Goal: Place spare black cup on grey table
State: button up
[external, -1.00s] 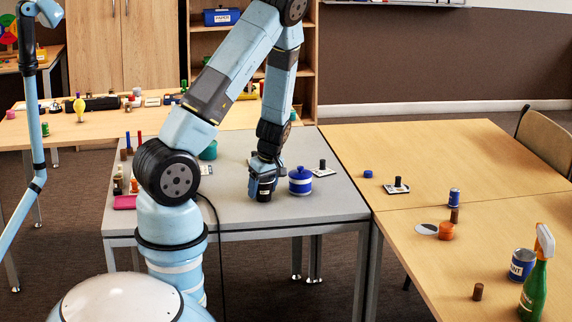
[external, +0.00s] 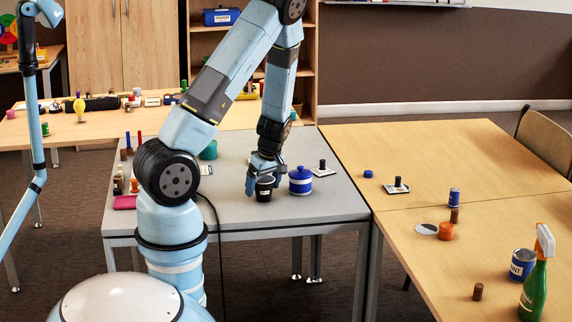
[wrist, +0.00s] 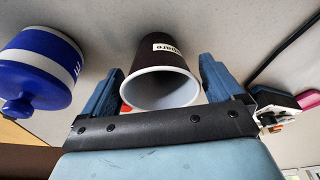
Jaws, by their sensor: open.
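The black cup (external: 265,189) stands upright on the grey table (external: 232,208), left of the blue-and-white pot. In the wrist view the cup (wrist: 178,62) shows its pale inside and a white label reading "spare". My gripper (external: 265,190) is around the cup, with one finger on each side. In the wrist view my gripper (wrist: 162,88) has its fingers spread apart, with a gap between each finger and the cup.
A blue-and-white lidded pot (external: 300,180) stands close to the right of my gripper, and it also shows in the wrist view (wrist: 38,68). A black weight-like piece on a white card (external: 322,168) lies behind it. A pink item (external: 125,202) is at the left. The front of the table is clear.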

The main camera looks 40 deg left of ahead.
aim_at(269, 189)
jog(key=v, duration=1.1)
jog(key=shift+r, duration=0.3)
jog(key=s+d+r+m+t+h, duration=0.1)
jog(key=s+d+r+m+t, duration=0.1)
jog(key=s+r+m, duration=0.5)
jog(key=s+d+r+m+t+h, duration=0.2)
jog(key=s+r+m, duration=0.6)
jog(key=s+r, duration=0.7)
notch_tip(269, 189, up, 6)
jog(key=shift+s+r+t, duration=0.1)
jog(key=shift+s+t, duration=0.3)
